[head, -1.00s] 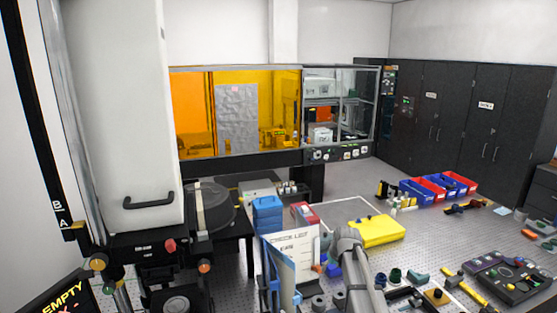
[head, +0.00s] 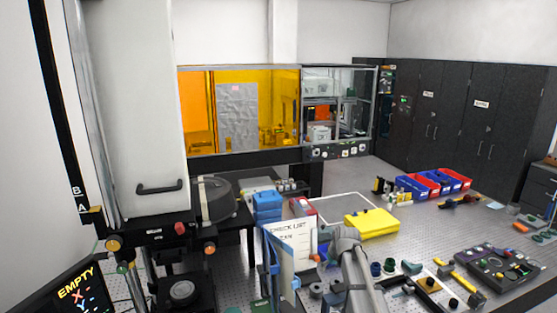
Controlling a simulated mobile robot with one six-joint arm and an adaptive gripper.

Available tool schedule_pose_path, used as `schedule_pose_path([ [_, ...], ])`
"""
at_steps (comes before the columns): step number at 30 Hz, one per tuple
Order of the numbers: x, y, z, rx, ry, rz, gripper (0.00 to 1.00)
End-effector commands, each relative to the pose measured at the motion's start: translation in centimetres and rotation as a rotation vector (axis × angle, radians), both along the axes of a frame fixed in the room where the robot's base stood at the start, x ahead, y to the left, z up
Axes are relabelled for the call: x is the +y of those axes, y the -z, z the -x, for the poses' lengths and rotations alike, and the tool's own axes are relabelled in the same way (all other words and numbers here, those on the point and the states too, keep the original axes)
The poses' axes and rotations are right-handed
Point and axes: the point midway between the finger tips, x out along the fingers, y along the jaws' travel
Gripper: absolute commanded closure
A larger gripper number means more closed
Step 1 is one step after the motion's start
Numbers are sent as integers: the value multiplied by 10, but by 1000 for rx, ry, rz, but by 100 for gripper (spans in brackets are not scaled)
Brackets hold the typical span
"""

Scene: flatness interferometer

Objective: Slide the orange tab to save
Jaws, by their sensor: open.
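An orange-yellow tab (head: 92,213) sticks out at the lower end of a black upright rail (head: 55,120), just below the letter A; the letter B is above it. It looks like the orange tab, but it is small here. A screen (head: 80,292) at the lower left shows EMPTY with an X and a Y, and is partly cut off by the frame. A grey arm link (head: 360,280), likely mine, rises from the bottom centre, well to the right of the tab. I cannot make out my gripper's fingers.
A tall white housing (head: 130,110) with a black handle stands right of the rail. Knobs, one orange (head: 209,248) and one red (head: 180,228), project below it. A checklist board (head: 290,245), a yellow case (head: 371,223) and several small parts crowd the bench.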

Motion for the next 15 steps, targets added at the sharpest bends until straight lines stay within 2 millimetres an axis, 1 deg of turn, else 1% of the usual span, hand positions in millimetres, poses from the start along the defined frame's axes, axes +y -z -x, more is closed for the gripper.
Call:
schedule_pose_path([
  [2,0,1,1,1,0,0,31],
  [3,1,5,4,4,1,0,31],
  [12,3,19,19,28,17,0,31],
  [15,4,29,29,41,24,0,31],
])
